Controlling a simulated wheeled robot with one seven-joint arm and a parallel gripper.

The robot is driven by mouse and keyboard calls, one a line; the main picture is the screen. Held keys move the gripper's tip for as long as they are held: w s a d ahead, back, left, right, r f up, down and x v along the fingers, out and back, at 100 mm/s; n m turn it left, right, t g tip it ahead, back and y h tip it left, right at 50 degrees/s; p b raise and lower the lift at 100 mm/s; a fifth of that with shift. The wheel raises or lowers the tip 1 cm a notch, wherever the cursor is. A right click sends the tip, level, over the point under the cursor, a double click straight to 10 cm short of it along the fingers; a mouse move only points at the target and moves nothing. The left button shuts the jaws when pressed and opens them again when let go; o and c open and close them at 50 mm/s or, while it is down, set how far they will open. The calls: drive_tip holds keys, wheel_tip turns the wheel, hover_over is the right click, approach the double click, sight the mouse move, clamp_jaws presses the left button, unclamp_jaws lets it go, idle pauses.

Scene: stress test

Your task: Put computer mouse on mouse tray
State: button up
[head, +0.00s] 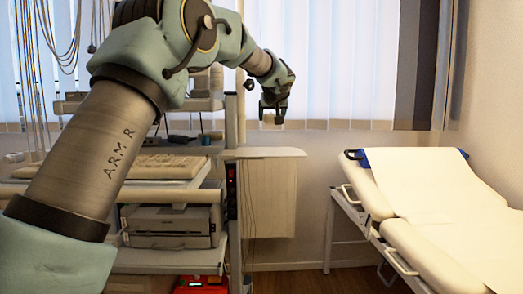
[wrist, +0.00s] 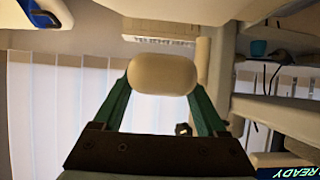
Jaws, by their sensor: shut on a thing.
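The computer mouse (wrist: 163,74), cream and rounded, is held between the two green fingers of my gripper (wrist: 162,88) in the wrist view. In the head view my gripper (head: 272,108) hangs in the air above the mouse tray (head: 265,153), a flat pale board that juts out from the right side of the cart. The mouse is small and partly hidden there, just under the gripper. A clear gap shows between the mouse and the tray. A pale surface at the top of the wrist view looks like the tray (wrist: 185,8).
The cart's shelves carry a keyboard (head: 164,166) and a printer-like device (head: 170,226) left of the tray. Its upright post (head: 233,125) stands close beside the gripper. A window with blinds (head: 335,60) is behind. An examination bed (head: 410,200) stands at right.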

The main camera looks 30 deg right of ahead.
drive_tip(key=b, duration=0.1)
hover_over(271, 153)
drive_tip(key=f, duration=0.5)
drive_tip(key=shift+w+f, duration=0.15)
drive_tip(key=shift+w, duration=0.1)
drive_tip(key=shift+f+b, duration=0.4)
drive_tip(key=shift+f, duration=1.9)
drive_tip(key=shift+f, duration=0.2)
drive_tip(key=o, duration=1.3)
drive_tip(key=shift+r, duration=0.1)
drive_tip(key=shift+o, duration=0.2)
drive_tip(key=shift+r, duration=0.2)
drive_tip(key=b+v, duration=0.2)
drive_tip(key=v, duration=1)
drive_tip(key=shift+f, duration=0.15)
